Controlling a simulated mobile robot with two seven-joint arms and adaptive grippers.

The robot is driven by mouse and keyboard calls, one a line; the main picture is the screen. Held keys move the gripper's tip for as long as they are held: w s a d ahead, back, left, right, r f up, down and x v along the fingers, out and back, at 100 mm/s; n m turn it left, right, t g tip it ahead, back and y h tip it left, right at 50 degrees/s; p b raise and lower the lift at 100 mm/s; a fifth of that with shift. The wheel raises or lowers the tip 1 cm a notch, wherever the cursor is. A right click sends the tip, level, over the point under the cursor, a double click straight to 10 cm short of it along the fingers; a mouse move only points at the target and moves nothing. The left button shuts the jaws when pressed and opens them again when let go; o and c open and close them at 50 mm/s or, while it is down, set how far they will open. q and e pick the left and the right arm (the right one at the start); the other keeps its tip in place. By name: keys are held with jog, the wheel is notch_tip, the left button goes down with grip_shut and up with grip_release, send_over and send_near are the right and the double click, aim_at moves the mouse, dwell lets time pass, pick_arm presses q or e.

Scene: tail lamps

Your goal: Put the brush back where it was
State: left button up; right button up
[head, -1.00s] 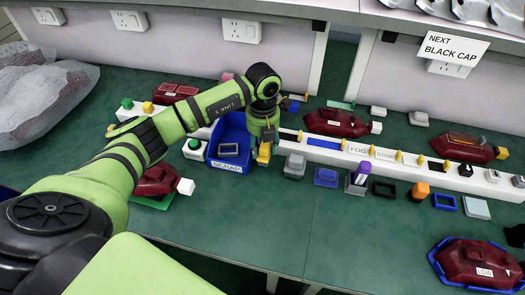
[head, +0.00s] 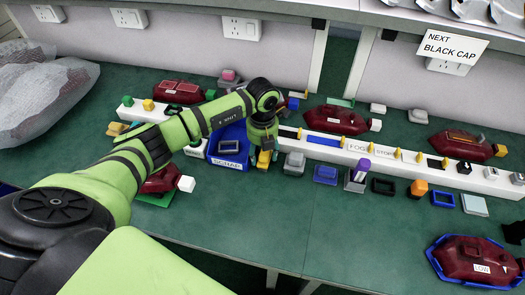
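My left gripper (head: 264,150) points down at the right side of the blue bin labelled SCRAP (head: 229,163), near the left end of the white rail. A small yellow piece shows at its fingertips; I cannot tell whether it is part of the fingers or something held. No brush can be made out for sure. A purple-topped upright item (head: 362,168) stands in a grey holder in front of the rail. A black shape at the right edge may be my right gripper (head: 516,235); its fingers are not clear.
The white rail (head: 405,161) carries several yellow pegs. Dark red lamps lie around it, one in a blue-edged tray (head: 433,262) at lower right. Small blocks and frames line its front. The green table (head: 330,230) is clear at front centre.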

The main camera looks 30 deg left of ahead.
pick_arm(q)
jog(key=shift+r, duration=0.25)
notch_tip(320, 180, up, 12)
jog(key=b, duration=0.1)
